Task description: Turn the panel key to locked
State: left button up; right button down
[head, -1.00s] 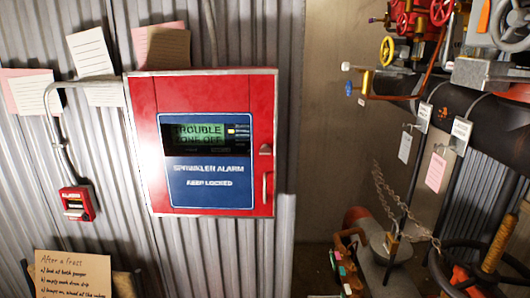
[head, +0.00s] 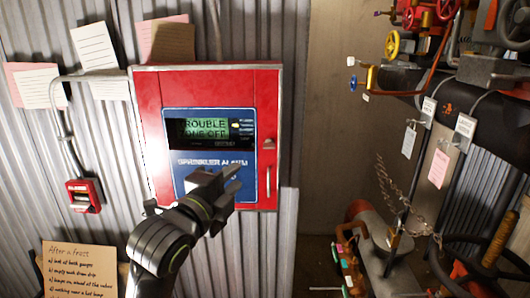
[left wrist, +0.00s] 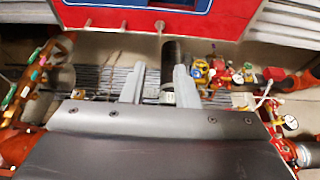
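The red alarm panel (head: 152,95) is on the corrugated wall, with a blue "Sprinkler Alarm" plate and a green display reading "TROUBLE". A small metal fitting that looks like the panel key (head: 268,144) is on its right edge, above a vertical handle (head: 268,181). I cannot tell which way the key is turned. My left gripper (head: 232,180) is in front of the plate's lower part, left of the handle, and covers some lettering. In the left wrist view its two fingers (left wrist: 159,85) are apart and empty, below the panel's lower edge (left wrist: 120,20). My right gripper is not in view.
A small red alarm box (head: 84,196) is on the wall to the left, with a conduit above it. Paper notes and an "After a frost" card (head: 78,268) are nearby. Pipes, valves and a chain (head: 395,190) crowd the right side.

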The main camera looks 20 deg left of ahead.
aim_at(267, 148)
pick_arm(q)
jog(key=w, duration=0.5)
jog(key=w+d+p, duration=0.1)
jog(key=w, duration=0.4)
jog(key=w+d, duration=0.1)
jog(key=w, duration=0.5)
jog(key=shift+p, duration=0.3)
grip_shut()
